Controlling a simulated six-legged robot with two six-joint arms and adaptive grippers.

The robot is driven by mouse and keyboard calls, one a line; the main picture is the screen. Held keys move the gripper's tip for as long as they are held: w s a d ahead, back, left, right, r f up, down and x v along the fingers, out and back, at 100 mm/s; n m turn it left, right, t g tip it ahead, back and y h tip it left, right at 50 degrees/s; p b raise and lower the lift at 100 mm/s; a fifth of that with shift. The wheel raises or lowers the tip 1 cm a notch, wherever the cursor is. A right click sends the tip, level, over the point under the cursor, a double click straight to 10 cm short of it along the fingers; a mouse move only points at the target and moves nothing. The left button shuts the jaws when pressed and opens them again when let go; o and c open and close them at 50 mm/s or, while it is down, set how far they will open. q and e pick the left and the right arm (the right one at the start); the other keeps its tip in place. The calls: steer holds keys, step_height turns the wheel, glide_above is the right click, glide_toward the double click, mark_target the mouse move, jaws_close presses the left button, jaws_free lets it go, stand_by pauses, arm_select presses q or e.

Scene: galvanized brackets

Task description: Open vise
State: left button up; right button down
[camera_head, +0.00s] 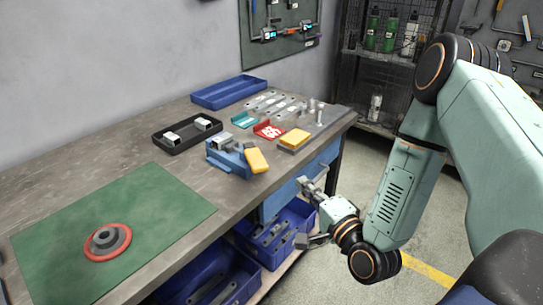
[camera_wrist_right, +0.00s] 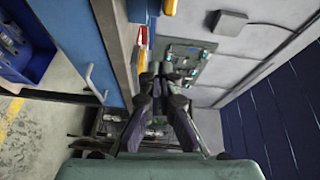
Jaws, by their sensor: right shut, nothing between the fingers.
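The vise (camera_head: 229,160) is blue and stands near the front edge of the workbench, with a grey metal piece at its top left. A yellow block (camera_head: 256,160) lies against its right side. Whether its jaws are parted is too small to tell. My right gripper (camera_head: 310,186) is shut and empty in front of the bench edge, right of and lower than the vise, close to the blue drawer front. In the right wrist view the two dark fingers (camera_wrist_right: 161,80) point up the picture along the bench edge, with nothing between them. My left gripper is not in view.
The bench holds a green mat (camera_head: 160,205) with a red-rimmed round part (camera_head: 107,241), a black tray (camera_head: 187,134), a blue tray (camera_head: 229,91) and a yellow-topped block (camera_head: 294,140). Blue bins (camera_head: 272,239) sit below. In the wrist view a drawer handle (camera_wrist_right: 91,79) juts out left of the fingers.

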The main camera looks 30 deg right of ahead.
mark_target(254, 157)
arm_select(q)
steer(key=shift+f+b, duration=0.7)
steer(key=shift+b, duration=0.05)
arm_select(e)
steer(key=w+a+m, duration=0.1)
steer(key=w+a, duration=0.2)
steer(key=w, duration=0.7)
steer(key=shift+a+r, duration=0.25)
steer(key=shift+a, duration=0.05)
